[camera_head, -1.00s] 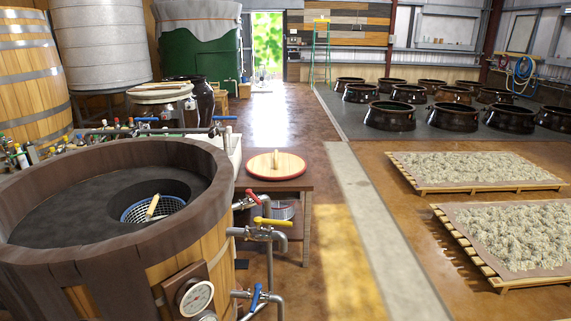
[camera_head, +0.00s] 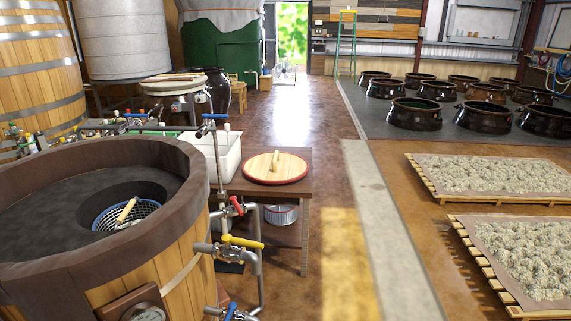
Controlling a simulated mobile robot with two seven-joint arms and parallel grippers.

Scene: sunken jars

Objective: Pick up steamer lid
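The steamer lid (camera_head: 275,168) is a round pale wooden disc with a red rim and a wooden handle on top. It lies flat on a small brown wooden table (camera_head: 238,186) right of the steamer. The big wooden steamer (camera_head: 185,262) fills the lower left, with a dark top and a round opening. A blue-rimmed mesh basket (camera_head: 150,207) with a wooden-handled tool sits in that opening. Neither of my grippers shows in the head view.
Pipes with red, yellow and blue valve handles (camera_head: 242,242) stand between steamer and table. A white bin (camera_head: 222,157) is behind the table's left side. A metal pot (camera_head: 281,215) sits on the lower shelf. Floor to the right is clear up to the grain pallets (camera_head: 480,178).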

